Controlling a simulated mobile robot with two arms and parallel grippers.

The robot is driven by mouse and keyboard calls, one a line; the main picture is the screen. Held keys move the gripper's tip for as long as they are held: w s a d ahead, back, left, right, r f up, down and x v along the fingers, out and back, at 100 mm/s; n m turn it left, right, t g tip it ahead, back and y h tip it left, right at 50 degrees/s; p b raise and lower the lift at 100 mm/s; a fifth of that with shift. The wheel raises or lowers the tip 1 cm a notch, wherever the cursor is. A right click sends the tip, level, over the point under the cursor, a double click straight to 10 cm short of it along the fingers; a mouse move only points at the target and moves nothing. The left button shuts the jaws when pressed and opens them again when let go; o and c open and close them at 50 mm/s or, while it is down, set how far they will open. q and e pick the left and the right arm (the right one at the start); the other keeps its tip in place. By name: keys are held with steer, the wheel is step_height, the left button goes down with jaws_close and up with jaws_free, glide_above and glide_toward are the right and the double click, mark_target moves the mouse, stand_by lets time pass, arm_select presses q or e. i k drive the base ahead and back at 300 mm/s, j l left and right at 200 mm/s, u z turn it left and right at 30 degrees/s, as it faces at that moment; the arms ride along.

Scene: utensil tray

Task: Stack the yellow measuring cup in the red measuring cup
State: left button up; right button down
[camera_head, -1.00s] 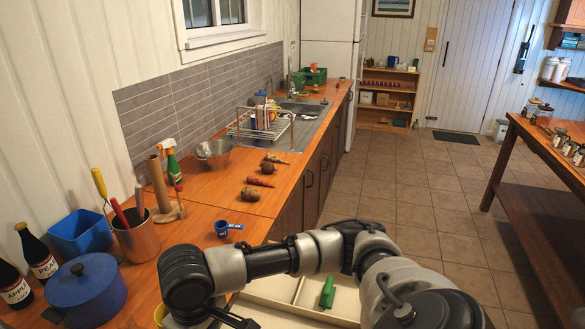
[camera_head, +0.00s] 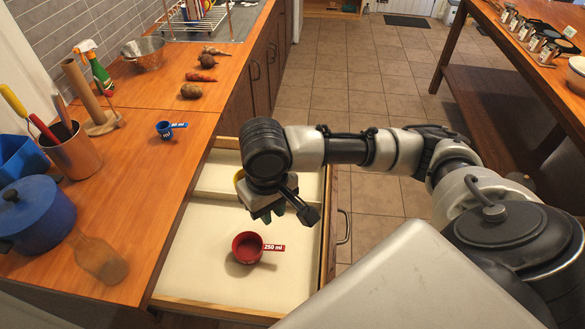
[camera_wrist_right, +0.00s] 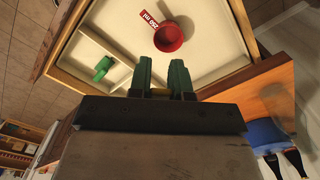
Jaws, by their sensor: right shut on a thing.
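The red measuring cup (camera_head: 247,247) stands upright in the open drawer, its handle marked 250 ml pointing right. It also shows in the right wrist view (camera_wrist_right: 170,36), ahead of the fingers. My right gripper (camera_head: 270,205) is above the drawer, beyond the red cup in the head view and apart from it. It is shut on the yellow measuring cup (camera_head: 239,177), mostly hidden behind the wrist. In the right wrist view only a thin yellow strip (camera_wrist_right: 160,92) shows between the green fingers (camera_wrist_right: 164,72). My left gripper is not in view.
The drawer (camera_head: 205,245) has divider walls, and a green object (camera_wrist_right: 103,68) lies in a side compartment. A small blue cup (camera_head: 165,130) sits on the counter. A blue pot (camera_head: 40,215), utensil holder (camera_head: 72,152) and glass bottle (camera_head: 100,260) stand left of the drawer.

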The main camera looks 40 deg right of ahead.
mark_target(247, 261)
steer(key=i+j+z, duration=0.1)
steer(key=j+z, duration=0.15)
steer(key=z, duration=0.25)
steer(key=j+z, duration=0.25)
steer(key=z, duration=0.25)
steer(key=j+z, duration=0.3)
steer(key=z, duration=0.2)
steer(key=j, duration=0.5)
steer(key=k+j, duration=0.1)
steer(key=j, duration=0.45)
